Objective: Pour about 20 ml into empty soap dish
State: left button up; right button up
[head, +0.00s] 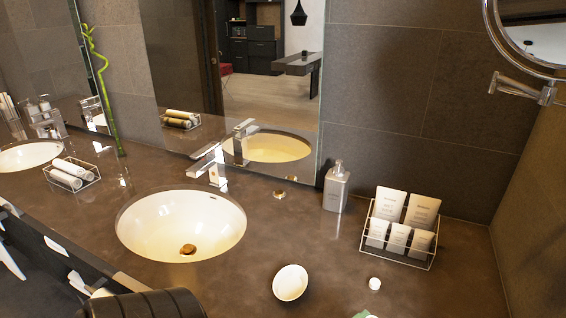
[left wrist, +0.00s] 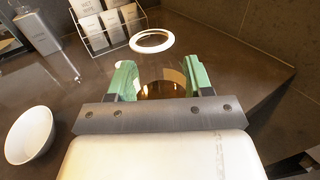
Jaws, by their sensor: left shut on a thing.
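The white soap dish (head: 290,282) sits on the dark counter, right of and below the sink; it looks empty. It also shows at the left of the left wrist view (left wrist: 28,135). My left gripper (left wrist: 152,80) has green fingers closed around a see-through, amber-brown thing (left wrist: 160,90), perhaps a bottle; its full shape is unclear. A white ring (left wrist: 152,40) shows just beyond the fingers, perhaps its rim. In the head view only a bit of green fingertip (head: 364,315) shows at the bottom edge, below a small white round thing (head: 374,283). My right gripper is out of view.
A wire caddy (head: 400,228) of white tubes and a grey soap bottle (head: 336,187) stand at the back. The sink (head: 180,225) with its faucet is at left. A rack of rolled towels (head: 72,175) is farther left. The counter right of the dish is mostly clear.

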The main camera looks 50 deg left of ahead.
aim_at(291, 282)
jog(key=j+u, duration=0.95)
jog(key=i+l, duration=0.1)
jog(key=l, duration=0.25)
jog(key=i+l+u, duration=0.1)
jog(key=l, duration=0.25)
